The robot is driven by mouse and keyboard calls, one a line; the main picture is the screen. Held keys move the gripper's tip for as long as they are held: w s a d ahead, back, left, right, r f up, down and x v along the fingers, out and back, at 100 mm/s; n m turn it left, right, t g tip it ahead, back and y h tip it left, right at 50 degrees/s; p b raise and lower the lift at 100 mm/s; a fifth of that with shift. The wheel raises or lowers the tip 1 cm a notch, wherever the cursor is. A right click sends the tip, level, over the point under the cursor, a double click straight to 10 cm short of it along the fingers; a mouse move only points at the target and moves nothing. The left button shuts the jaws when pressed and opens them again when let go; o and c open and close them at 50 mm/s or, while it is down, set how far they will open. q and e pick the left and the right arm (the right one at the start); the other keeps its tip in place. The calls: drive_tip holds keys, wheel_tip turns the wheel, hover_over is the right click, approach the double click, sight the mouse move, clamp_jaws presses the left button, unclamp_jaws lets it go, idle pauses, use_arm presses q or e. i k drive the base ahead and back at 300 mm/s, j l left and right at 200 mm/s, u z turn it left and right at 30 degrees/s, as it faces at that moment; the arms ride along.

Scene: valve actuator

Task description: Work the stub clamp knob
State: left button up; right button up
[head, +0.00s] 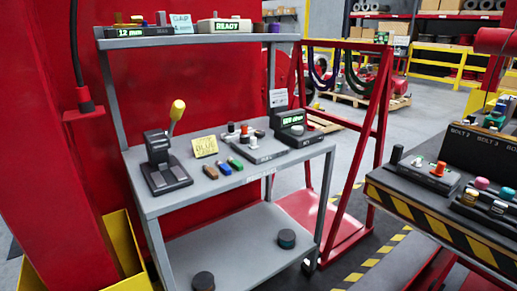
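Neither of my grippers is in view. No knob carries a label that I can read as stub clamp, so I cannot tell which one it is. A black lever unit (165,172) with a yellow ball knob (178,107) stands on the left of the grey cart's middle shelf (195,199). To its right, a low control box (258,153) carries small knobs, and a dark box with a green display (290,118) sits beside it. On the right bench (410,197), a dark box (428,179) carries a small red-orange knob (440,168).
A yellow note (204,147) and several small coloured pieces lie on the cart. Two dark round pieces sit on its lower shelf. A red frame (383,90) with hanging loops stands behind the cart. Floor between cart and striped bench looks open.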

sight(258, 134)
drive_tip(key=i+j, duration=0.15)
drive_tip(key=i, duration=0.35)
drive_tip(key=i+j, duration=0.1)
drive_tip(key=i, duration=0.35)
